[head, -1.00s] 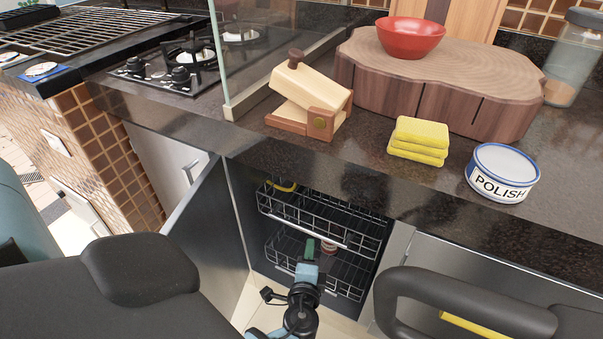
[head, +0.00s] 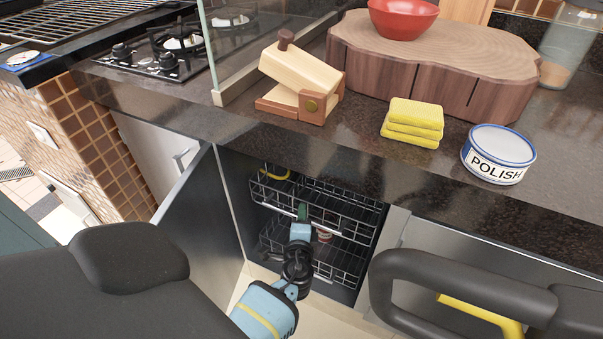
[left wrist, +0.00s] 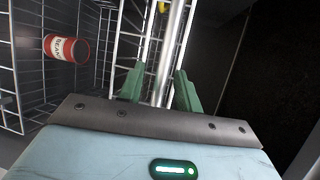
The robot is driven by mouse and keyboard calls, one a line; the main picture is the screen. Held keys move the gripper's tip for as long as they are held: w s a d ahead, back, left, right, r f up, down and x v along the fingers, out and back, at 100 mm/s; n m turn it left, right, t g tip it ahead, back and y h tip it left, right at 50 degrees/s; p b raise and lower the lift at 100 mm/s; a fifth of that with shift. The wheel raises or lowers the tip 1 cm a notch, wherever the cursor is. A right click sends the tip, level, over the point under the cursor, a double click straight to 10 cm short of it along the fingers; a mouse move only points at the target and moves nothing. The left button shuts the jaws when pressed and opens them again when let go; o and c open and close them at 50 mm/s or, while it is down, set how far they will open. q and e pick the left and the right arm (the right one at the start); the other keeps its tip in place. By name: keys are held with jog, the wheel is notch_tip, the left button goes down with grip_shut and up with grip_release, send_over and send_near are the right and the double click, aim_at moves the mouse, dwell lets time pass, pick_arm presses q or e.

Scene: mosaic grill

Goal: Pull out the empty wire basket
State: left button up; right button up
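Two black wire baskets sit one above the other in the open cabinet. The upper basket (head: 325,208) has a pale front bar and a yellow thing (head: 272,174) at its back left. The lower basket (head: 345,262) is partly hidden by my arm; a red and white can (head: 324,236) shows at its level. My left gripper (head: 302,212) is at the upper basket's front. In the left wrist view its green fingers (left wrist: 160,88) are apart, with a silver bar (left wrist: 171,45) between them. The can, marked BEANS (left wrist: 66,48), lies to the left there. My right gripper is out of view.
The cabinet door (head: 190,225) stands open at the left. The dark counter (head: 330,150) overhangs the baskets and bears yellow sponges (head: 413,122), a polish tin (head: 498,153), a wooden press (head: 300,85) and a thick wooden block (head: 430,75).

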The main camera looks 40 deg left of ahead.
pick_arm(q)
jog(key=shift+a, duration=0.1)
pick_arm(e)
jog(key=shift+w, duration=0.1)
pick_arm(q)
grip_shut()
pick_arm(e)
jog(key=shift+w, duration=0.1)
